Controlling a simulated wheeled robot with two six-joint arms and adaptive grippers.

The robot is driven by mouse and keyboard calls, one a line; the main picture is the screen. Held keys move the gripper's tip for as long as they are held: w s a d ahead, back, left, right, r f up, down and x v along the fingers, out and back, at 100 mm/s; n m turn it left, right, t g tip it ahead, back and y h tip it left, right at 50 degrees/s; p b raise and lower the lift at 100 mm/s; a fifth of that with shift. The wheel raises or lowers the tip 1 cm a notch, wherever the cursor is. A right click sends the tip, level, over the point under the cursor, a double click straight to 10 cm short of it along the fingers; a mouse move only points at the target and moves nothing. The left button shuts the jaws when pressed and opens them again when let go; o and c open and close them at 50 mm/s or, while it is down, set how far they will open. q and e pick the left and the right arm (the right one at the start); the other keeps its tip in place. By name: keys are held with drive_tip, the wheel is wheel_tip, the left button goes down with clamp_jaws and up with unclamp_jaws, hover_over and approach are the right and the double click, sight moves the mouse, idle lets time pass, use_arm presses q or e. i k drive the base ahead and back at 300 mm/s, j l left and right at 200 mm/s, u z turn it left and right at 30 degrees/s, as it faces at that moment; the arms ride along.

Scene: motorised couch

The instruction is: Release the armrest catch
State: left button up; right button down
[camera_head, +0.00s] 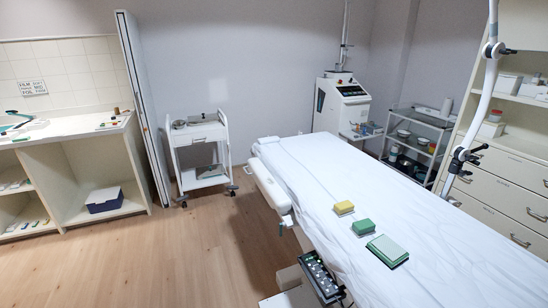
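The motorised couch (400,245) stands at the right under a white sheet, its near end cut off by the picture's lower right edge. A padded white armrest (264,184) runs along its left side. At the armrest's near end there is a small pale fitting with a greenish part (286,220); I cannot tell if this is the catch. Neither of my grippers shows in the head view.
A yellow sponge (344,208), a green sponge (364,227) and a larger green-and-white pad (387,250) lie on the sheet. A dark control box (319,277) sits beside the couch's near left side. A white trolley (198,150) stands behind. The wooden floor (170,255) at left is clear.

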sight(283, 224)
drive_tip(key=j, duration=0.95)
drive_tip(key=i+j+z, duration=0.1)
drive_tip(key=i+j, duration=1)
